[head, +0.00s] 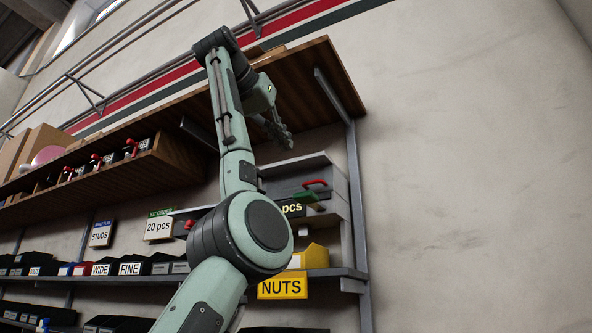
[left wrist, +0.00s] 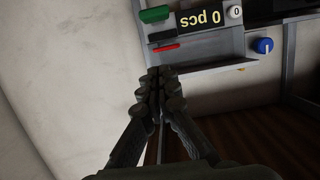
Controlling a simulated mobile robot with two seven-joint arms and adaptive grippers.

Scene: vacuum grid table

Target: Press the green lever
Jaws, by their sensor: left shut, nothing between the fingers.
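The green lever (head: 307,197) sticks out at the right of the dispenser (head: 334,208), beside its dark "pcs" display (head: 292,209). In the left wrist view the green lever (left wrist: 155,14) is at the top edge, next to the upside-down "0 pcs" display (left wrist: 199,20). My left gripper (head: 283,137) is shut and empty, above the dispenser and apart from the lever. In the left wrist view its closed fingertips (left wrist: 160,80) lie below the green lever in the picture, with a red handle (left wrist: 166,46) between. My right gripper is not in view.
A red handle (head: 315,183) sits close above the green lever. A blue knob (left wrist: 263,45) and a white button (left wrist: 235,12) are nearby in the wrist view. A wooden shelf (head: 313,75) hangs above; a yellow "NUTS" bin (head: 283,287) is below. Bare wall lies to the right.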

